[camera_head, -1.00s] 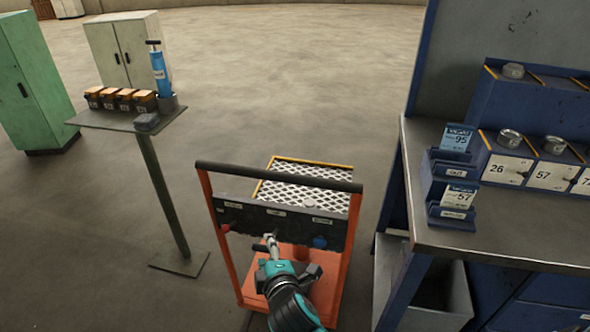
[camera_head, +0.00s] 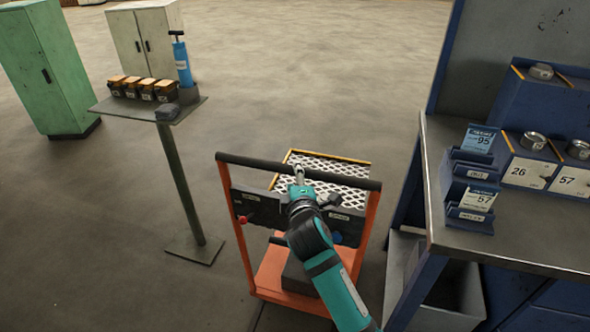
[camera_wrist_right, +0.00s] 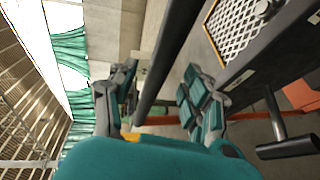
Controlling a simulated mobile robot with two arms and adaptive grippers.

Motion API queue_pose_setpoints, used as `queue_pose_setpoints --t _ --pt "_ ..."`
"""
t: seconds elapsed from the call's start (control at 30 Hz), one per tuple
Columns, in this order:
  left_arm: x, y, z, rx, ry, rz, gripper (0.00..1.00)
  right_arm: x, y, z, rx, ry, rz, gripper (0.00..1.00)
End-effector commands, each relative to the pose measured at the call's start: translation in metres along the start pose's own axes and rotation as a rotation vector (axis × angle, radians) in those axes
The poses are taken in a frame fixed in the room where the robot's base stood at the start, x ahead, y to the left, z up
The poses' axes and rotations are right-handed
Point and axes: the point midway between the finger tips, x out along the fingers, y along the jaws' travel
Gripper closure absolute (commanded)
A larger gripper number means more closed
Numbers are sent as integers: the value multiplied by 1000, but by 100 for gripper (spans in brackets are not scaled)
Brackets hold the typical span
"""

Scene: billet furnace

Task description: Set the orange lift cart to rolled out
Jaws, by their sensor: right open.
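The orange lift cart (camera_head: 245,262) stands in the middle of the head view, with a black handlebar (camera_head: 250,163), a dark control panel and a mesh platform (camera_head: 338,164) behind. My right gripper (camera_head: 298,172) is at the handlebar, near its middle, above the panel. In the right wrist view the handlebar (camera_wrist_right: 165,60) runs between the two fingers of the open right gripper (camera_wrist_right: 158,100); I cannot tell whether they touch it. My arm hides part of the panel. The mesh platform also shows in the wrist view (camera_wrist_right: 233,35). My left gripper is not in view.
A blue workbench (camera_head: 520,240) with boxes and labelled cards stands close right of the cart, a grey bin (camera_head: 440,318) below it. A small stand (camera_head: 183,185) is to the left, with cabinets (camera_head: 50,75) beyond. Open floor lies behind the cart.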

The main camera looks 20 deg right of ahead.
Motion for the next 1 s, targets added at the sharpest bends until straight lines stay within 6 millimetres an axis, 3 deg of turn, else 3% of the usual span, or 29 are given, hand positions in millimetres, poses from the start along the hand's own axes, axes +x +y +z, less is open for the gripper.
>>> queue_pose_setpoints --t 0.1,0.3,0.63,1.0 --pt "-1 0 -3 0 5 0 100 21 0 0 1 0 -1 50" --pt "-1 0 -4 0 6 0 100 40 0 0 0 0 0 50" --pt "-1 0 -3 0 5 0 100 44 0 0 1 1 0 50" --pt "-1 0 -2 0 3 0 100 43 0 0 1 1 0 98"
